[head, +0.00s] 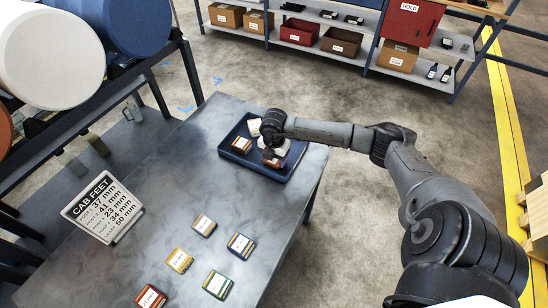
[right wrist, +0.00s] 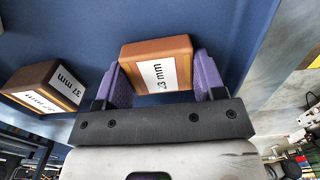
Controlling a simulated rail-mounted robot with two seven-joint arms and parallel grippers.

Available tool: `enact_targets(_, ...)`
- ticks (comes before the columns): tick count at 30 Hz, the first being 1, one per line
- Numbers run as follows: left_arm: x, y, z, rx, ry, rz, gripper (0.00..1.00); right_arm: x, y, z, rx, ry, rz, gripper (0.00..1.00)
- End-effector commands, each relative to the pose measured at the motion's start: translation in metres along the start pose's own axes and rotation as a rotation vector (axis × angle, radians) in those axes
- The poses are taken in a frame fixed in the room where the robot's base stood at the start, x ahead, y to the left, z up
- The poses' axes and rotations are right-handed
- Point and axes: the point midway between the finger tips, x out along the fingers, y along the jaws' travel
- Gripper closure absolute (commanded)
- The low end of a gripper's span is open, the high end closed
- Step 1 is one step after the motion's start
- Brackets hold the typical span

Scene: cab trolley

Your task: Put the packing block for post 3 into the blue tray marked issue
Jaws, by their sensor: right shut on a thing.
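My right gripper (head: 272,160) is over the blue tray (head: 228,153) at the table's far end. In the right wrist view its purple fingers (right wrist: 160,80) are shut on a brown block (right wrist: 155,52) with a white label that looks like 23 mm, its first digit partly unclear. The block is within the tray's outline; whether it touches the floor I cannot tell. Another brown block (head: 242,145) sits in the tray; its label reads 37 mm in the right wrist view (right wrist: 45,85). The sign CAB FEET (head: 103,208) appears to give post 3 as 23 mm. My left gripper is not in view.
Several labelled blocks stand on the near table: one brown (head: 204,225), one yellow (head: 179,260), one blue (head: 240,245), one green (head: 217,284) and one red (head: 150,297). A rack with large rolls (head: 50,55) is at the left. Shelves with boxes (head: 300,31) stand behind.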

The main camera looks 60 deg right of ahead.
Motion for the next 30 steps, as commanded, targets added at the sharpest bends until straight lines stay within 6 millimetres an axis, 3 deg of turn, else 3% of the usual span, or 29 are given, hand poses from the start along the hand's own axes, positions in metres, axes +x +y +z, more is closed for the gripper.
enact_targets(9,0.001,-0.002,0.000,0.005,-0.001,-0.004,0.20,0.001,0.000,0.000,0.000,0.000,0.000,0.11)
enact_targets(17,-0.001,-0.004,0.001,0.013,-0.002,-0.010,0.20,-0.001,0.000,0.000,0.000,0.000,0.000,0.11)
enact_targets(23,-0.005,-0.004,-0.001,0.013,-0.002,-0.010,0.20,-0.025,0.000,0.001,-0.001,-0.002,0.002,0.11)
enact_targets(30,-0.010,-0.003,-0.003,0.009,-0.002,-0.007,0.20,-0.070,0.000,0.001,-0.001,-0.001,0.002,0.11)
